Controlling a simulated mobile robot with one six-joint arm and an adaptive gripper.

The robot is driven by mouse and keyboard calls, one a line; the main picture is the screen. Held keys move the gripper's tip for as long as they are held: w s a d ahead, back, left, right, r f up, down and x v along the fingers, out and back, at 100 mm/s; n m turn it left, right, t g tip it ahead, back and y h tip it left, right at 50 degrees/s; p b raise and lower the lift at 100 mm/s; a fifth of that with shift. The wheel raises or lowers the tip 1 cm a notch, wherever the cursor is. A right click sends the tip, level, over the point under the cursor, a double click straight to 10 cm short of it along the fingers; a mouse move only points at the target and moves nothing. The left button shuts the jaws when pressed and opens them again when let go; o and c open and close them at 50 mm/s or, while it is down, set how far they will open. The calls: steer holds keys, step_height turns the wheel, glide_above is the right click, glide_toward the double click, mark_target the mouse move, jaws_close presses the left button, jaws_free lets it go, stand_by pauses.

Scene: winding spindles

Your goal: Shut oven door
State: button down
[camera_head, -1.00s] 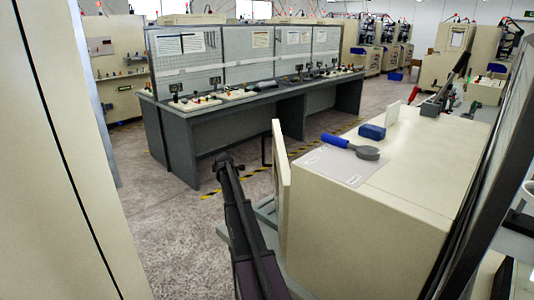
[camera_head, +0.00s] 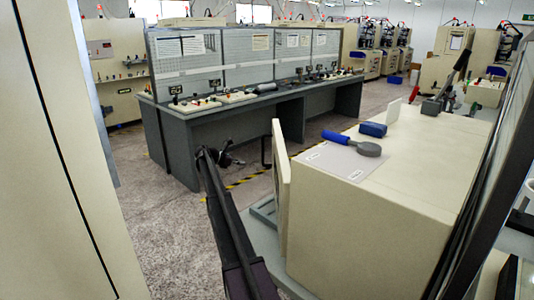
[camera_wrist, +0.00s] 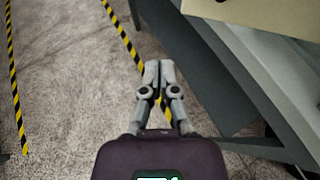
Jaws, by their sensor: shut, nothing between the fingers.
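The oven is a large cream box (camera_head: 370,225) on the right in the head view. Its door (camera_head: 281,190) stands on the box's left side, seen nearly edge-on and ajar; how wide it is open I cannot tell. My gripper (camera_head: 232,160) is left of the door and apart from it, beyond the end of my dark arm. In the wrist view my gripper (camera_wrist: 158,68) has its grey fingers together, empty, above the floor. A cream panel (camera_wrist: 265,15) shows at the top right there; I cannot tell whether it is the door.
A blue-handled grey tool (camera_head: 352,143) and a blue case (camera_head: 373,130) lie on the oven top. A long grey workbench (camera_head: 215,135) with pegboard stands behind. Speckled floor (camera_head: 165,225) is free at left. Yellow-black tape (camera_wrist: 16,85) marks the floor. A grey frame (camera_wrist: 235,80) is right of my gripper.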

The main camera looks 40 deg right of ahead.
step_height(320, 180, up, 7)
steer(key=a+m+g+h, duration=0.1)
steer(key=m+g, duration=0.2)
steer(key=g, duration=0.3)
steer(key=shift+w+a+f+h, duration=0.2)
steer(key=shift+w+a+h, duration=0.1)
steer(key=shift+w+a, duration=0.1)
steer(key=shift+d, duration=0.1)
steer(key=x, duration=1.4)
